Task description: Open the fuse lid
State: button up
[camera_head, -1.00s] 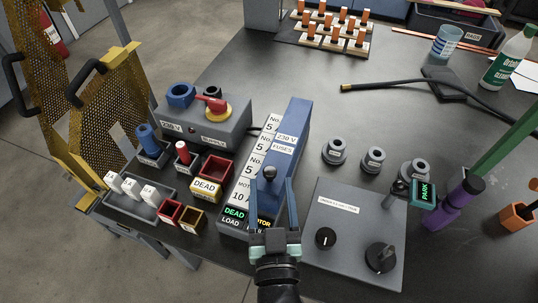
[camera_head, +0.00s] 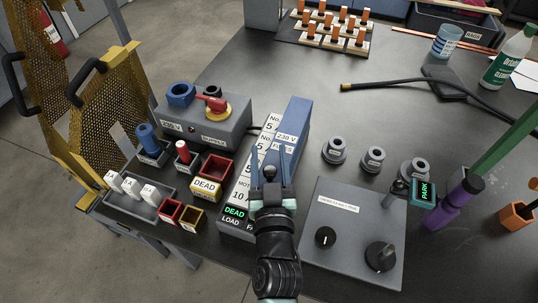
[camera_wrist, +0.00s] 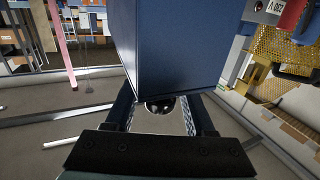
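The fuse lid (camera_head: 294,117) is a long blue box-shaped cover marked 230 V FUSES, and it looks shut. A round dark knob (camera_head: 269,173) is at its near end. My gripper (camera_head: 268,156) is at that end, with one finger on each side of the knob. In the wrist view the lid (camera_wrist: 178,45) fills the upper middle, and the shiny knob (camera_wrist: 160,104) sits between my fingers, with gaps visible on both sides. My gripper is open and holds nothing. My wrist hides part of the label panel below the lid.
A grey box with dials (camera_head: 350,230) stands close to the right of my gripper. A label strip (camera_head: 262,148) runs left of the lid. A grey box with a red rotary switch (camera_head: 205,122) and small red and yellow bins (camera_head: 207,188) are further left.

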grip_shut()
dwell(1.2)
